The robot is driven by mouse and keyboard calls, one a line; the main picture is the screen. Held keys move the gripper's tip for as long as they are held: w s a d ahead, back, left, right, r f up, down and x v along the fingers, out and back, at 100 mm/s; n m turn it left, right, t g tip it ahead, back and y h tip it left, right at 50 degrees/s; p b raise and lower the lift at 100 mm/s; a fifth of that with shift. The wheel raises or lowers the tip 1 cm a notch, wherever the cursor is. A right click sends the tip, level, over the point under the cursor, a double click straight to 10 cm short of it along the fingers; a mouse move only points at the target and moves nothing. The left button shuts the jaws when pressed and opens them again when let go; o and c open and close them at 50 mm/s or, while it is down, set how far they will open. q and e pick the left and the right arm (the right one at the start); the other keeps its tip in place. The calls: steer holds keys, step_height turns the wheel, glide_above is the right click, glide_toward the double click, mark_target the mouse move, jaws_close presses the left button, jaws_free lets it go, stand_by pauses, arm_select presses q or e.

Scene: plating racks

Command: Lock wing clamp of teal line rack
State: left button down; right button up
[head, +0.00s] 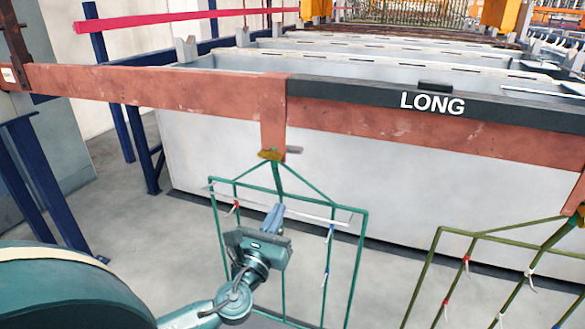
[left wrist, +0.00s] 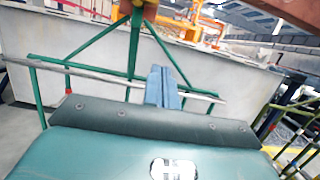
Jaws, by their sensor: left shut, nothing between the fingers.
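The teal line rack (head: 365,245) is a thin green wire frame hanging from the red-brown beam. At its top, a yellowish wing clamp (head: 270,155) with a grey lever (head: 294,150) pointing right sits at the bottom of the beam's bracket. My left gripper (head: 275,210) is shut and empty, its blue fingers pointing up in front of the rack, below the clamp and apart from it. In the left wrist view, the shut fingers (left wrist: 161,72) stand before the rack's bars (left wrist: 80,68); the clamp (left wrist: 128,8) is partly cut off at the top. My right gripper is not in view.
The red-brown beam (head: 180,88) crosses the view, with a dark plate marked LONG (head: 430,103). An olive rack (head: 480,235) hangs at the right. Behind stand pale tanks (head: 420,190) and blue posts (head: 120,130). Open floor (head: 130,215) lies at left.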

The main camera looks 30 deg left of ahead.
mark_target(294, 151)
arm_select(q)
steer(key=w+a+r+p, duration=0.2)
steer(key=w+r, duration=0.4)
steer(key=w, duration=0.3)
steer(key=shift+a+r+p, duration=0.15)
steer(key=shift+p, duration=0.35)
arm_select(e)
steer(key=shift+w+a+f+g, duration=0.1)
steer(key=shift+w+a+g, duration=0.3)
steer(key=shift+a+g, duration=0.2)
arm_select(q)
steer(key=shift+w, duration=0.1)
